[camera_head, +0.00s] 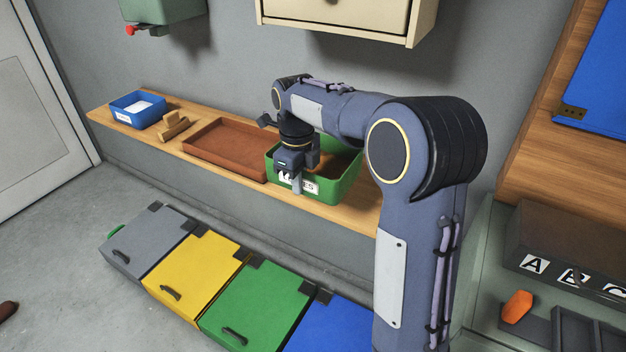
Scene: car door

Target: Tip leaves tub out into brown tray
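The green leaves tub (340,190) stands upright on the wooden shelf, its white label partly covered by my gripper. Brown contents (325,161) show inside it. The brown tray (222,165) lies flat on the shelf just left of the tub and looks empty. My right gripper (293,188) points down at the tub's front left rim, with a finger in front of the label. I cannot tell whether it grips the rim. My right arm hides the tub's back and part of its inside. My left gripper is not in view.
A blue bin (130,117) with white contents and some brown blocks (174,126) sit left of the tray. A cream cabinet (335,15) hangs above. Coloured lidded boxes (195,275) stand on the floor below. An orange object (516,306) lies at the right.

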